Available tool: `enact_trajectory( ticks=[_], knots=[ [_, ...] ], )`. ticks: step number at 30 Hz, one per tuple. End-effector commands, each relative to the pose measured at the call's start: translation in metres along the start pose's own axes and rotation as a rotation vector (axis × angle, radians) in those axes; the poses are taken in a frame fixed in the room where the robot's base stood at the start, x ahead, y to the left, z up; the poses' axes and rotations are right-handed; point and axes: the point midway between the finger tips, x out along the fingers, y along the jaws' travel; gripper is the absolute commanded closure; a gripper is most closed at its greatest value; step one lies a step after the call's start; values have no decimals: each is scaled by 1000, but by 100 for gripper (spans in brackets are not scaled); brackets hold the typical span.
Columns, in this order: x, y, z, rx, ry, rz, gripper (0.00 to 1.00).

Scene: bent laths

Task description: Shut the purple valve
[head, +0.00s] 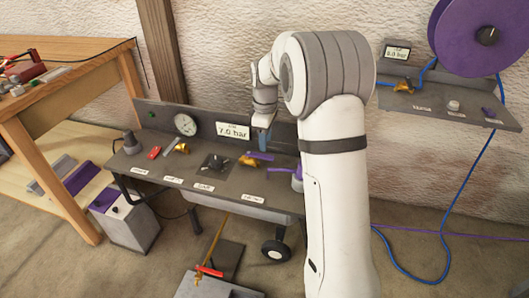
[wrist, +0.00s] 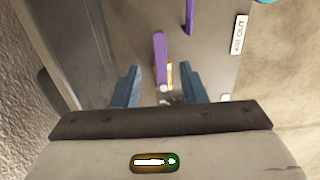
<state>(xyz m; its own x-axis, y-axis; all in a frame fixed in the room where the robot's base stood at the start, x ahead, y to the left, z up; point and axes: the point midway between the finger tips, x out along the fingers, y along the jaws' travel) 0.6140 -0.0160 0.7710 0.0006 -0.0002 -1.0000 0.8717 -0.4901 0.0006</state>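The purple valve has a long purple lever (head: 262,156) on a brass body (head: 247,160), on the dark bench panel right of the black knob. In the wrist view, the purple lever (wrist: 160,55) lies lengthwise between my two blue-grey fingers, with a gap on each side. My gripper (wrist: 159,72) is open and empty; in the head view my gripper (head: 265,140) is just above the lever, pointing down. The brass body is mostly hidden in the wrist view.
A gauge (head: 185,124) and a 7.0 bar display (head: 233,131) stand behind the panel. A red lever (head: 154,153) and black knob (head: 215,163) are to the left. A purple hose piece (head: 297,178) is at the right end, partly behind my arm.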

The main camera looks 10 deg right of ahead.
Motion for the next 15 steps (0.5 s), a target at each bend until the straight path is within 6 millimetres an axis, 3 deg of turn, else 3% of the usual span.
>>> enact_trajectory(
  ticks=[1,6,15],
  knots=[
    [13,-1,0,0,-2,-4,62],
    [37,-1,0,0,-1,-2,62],
    [51,-1,-1,0,0,0,62]
  ],
)
